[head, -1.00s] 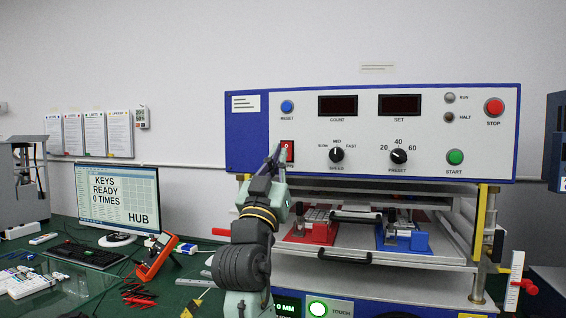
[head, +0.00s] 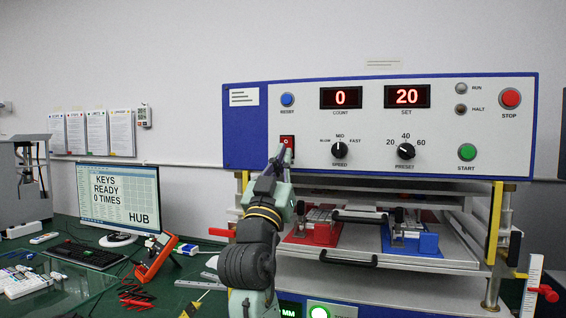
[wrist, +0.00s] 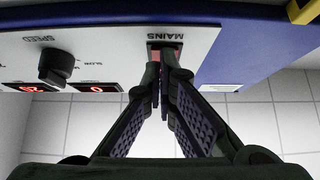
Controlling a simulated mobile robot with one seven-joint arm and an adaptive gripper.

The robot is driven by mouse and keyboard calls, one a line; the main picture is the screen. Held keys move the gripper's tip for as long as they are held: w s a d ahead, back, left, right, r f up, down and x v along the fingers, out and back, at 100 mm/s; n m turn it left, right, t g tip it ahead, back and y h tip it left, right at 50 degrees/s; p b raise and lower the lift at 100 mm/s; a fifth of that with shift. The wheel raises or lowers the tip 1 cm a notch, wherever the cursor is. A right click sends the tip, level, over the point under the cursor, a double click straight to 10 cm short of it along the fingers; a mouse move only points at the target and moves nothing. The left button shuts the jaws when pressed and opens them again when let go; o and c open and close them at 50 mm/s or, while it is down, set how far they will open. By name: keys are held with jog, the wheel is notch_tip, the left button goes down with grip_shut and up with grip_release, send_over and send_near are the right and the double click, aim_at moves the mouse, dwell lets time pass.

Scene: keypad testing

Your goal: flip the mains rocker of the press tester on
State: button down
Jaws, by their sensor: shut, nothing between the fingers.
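The press tester (head: 380,120) has a white front panel with a blue left end and stands at the right. Its red mains rocker (head: 287,142) is at the panel's lower left, and shows in the wrist view behind my fingertips (wrist: 167,54). My gripper (head: 281,152) is shut and empty, with its fingertips at the rocker; its lower part is hidden by them. Whether they touch it I cannot tell.
The speed knob (head: 339,149) is right of the rocker, with the blue reset button (head: 287,99) above. Red and blue fixtures sit on the tray (head: 455,262) below. A monitor (head: 118,198) and an orange meter (head: 155,257) stand left on the green table.

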jog(key=shift+s+r, duration=0.15)
jog(key=shift+r, duration=0.3)
notch_tip(320, 180, up, 9)
jog(key=shift+r, duration=0.1)
